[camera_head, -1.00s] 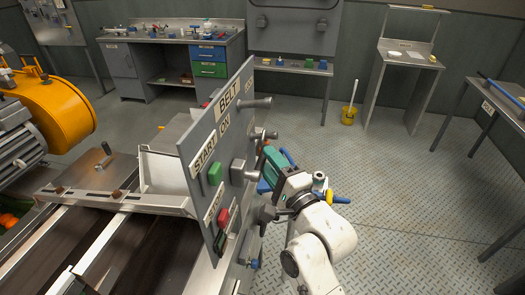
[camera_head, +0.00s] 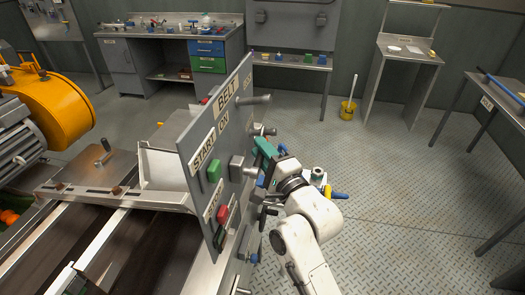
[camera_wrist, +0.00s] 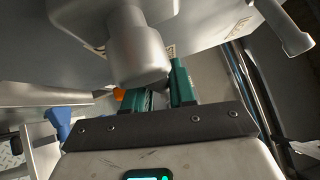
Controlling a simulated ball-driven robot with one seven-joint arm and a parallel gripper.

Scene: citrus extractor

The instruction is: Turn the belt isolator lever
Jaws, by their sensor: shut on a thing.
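The grey control panel (camera_head: 212,185) bears BELT, ON and START labels, a green button (camera_head: 214,172) and a red button (camera_head: 222,213). The belt isolator lever is grey, with its thick hub (camera_head: 237,168) on the panel's right face; in the wrist view a rounded grey part of it (camera_wrist: 138,60) stands over the fingers. My gripper (camera_head: 262,150) has teal fingers and is beside the hub, close to the panel. In the wrist view my gripper (camera_wrist: 160,88) is shut on the lever. The gripped part is mostly hidden, so its angle is unclear.
Grey handles (camera_head: 254,99) stick out of the panel above my gripper; one shows in the wrist view (camera_wrist: 287,28). A conveyor (camera_head: 100,235) and yellow motor housing (camera_head: 62,108) are at left. Benches line the back.

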